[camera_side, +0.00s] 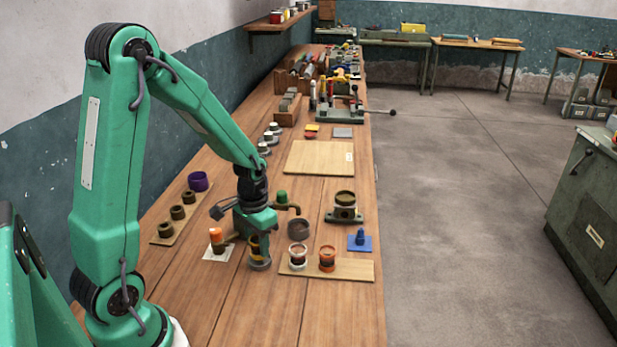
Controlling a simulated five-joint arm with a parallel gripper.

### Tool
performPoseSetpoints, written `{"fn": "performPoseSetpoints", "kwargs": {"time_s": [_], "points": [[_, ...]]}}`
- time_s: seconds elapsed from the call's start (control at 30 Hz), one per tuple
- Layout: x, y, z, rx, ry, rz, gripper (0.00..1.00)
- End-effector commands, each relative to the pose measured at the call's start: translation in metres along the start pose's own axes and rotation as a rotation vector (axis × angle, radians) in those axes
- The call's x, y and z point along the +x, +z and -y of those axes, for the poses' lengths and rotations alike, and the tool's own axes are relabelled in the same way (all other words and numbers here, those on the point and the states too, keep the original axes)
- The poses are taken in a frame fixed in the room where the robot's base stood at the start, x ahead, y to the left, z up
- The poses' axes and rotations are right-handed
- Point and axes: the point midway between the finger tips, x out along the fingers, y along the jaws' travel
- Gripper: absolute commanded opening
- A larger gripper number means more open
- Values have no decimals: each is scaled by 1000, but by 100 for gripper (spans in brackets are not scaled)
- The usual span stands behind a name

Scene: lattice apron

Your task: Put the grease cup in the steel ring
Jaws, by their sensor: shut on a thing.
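My gripper (257,238) points down over the wooden bench, left of the plywood strip. It is shut on a small dark and yellowish cup, which I take to be the grease cup (255,252); the jaws hide much of it. A grey ring, apparently the steel ring (260,265), shows directly beneath the cup. The cup's lower end looks to be at or within the ring, but I cannot tell whether it is seated or just above it.
A white-rimmed cup (298,256) and an orange-rimmed cup (327,258) stand close by on the strip (355,269). A dark cup (298,229) is behind them. An orange-topped piece (216,236) stands left. The bench front (260,315) is clear.

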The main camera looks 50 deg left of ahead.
Motion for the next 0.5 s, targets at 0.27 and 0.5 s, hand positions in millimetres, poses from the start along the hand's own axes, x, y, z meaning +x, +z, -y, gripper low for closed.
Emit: {"fn": "performPoseSetpoints", "kwargs": {"time_s": [0.27, 0.5], "points": [[19, 0, 0, 0, 0, 0, 13], [19, 0, 0, 0, 0, 0, 13]]}}
